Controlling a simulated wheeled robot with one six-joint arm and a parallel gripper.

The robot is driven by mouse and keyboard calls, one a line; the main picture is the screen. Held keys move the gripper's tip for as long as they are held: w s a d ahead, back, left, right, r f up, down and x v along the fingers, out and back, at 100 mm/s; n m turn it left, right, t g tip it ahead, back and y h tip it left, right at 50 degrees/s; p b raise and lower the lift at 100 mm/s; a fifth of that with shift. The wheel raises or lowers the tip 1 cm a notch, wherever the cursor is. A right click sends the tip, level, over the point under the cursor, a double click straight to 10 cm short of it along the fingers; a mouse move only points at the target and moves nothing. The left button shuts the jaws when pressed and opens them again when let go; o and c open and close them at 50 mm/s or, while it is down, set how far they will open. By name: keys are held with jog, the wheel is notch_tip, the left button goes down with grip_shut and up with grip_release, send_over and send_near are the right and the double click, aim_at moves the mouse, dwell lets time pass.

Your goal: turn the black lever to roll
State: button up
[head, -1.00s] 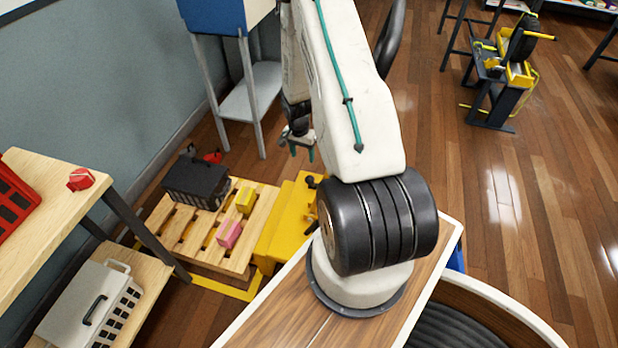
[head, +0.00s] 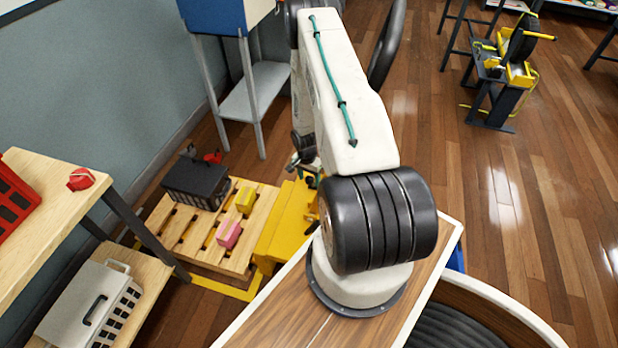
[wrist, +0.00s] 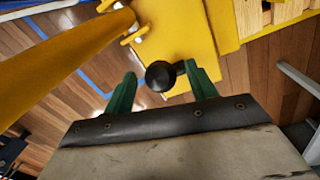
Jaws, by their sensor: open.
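The black lever shows in the wrist view as a round black knob (wrist: 160,76) in front of a yellow machine body (wrist: 185,35). My gripper (wrist: 161,70) is open, with one green finger on each side of the knob. The right finger is very close to the knob or its stem; I cannot tell if they touch. A wider gap shows at the left finger. In the head view my gripper (head: 302,162) is low over the yellow machine (head: 285,225), partly hidden by my arm. The lever's marks, including roll, cannot be read.
A thick yellow bar (wrist: 65,65) crosses the wrist view at left. In the head view a wooden pallet (head: 185,240) beside the machine holds a black box (head: 196,183), a yellow block (head: 246,200) and a pink block (head: 229,234). Open floor lies at right.

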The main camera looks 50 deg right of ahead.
grip_shut()
jog(key=w+d+r, duration=0.1)
jog(key=w+d, duration=0.2)
jog(key=d, duration=0.3)
jog(key=shift+d+r, duration=0.25)
jog(key=shift+d, duration=0.1)
grip_release()
jog(key=shift+s, duration=0.1)
